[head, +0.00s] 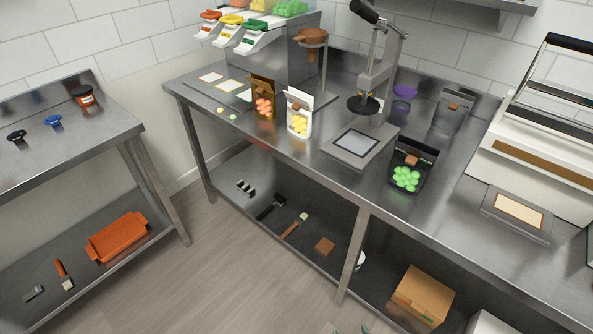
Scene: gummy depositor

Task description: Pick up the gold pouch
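The gold pouch (263,97) stands upright on the steel counter, left of the middle in the head view. It is brownish gold, with orange gummies showing at its front. A white pouch (299,112) with yellow gummies stands close to its right. A black pouch (409,168) with green gummies stands farther right, near the counter's front edge. Only small grey-green tips at the bottom edge of the view, likely my gripper (347,329), show, far from the gold pouch. Whether it is open or shut is not clear.
The steel counter (240,130) has a candy dispenser (275,50) behind the gold pouch and a press (368,105) to the right. A few loose gummies lie left of the pouch. A side table (60,150) stands at left. The floor (190,270) between is clear.

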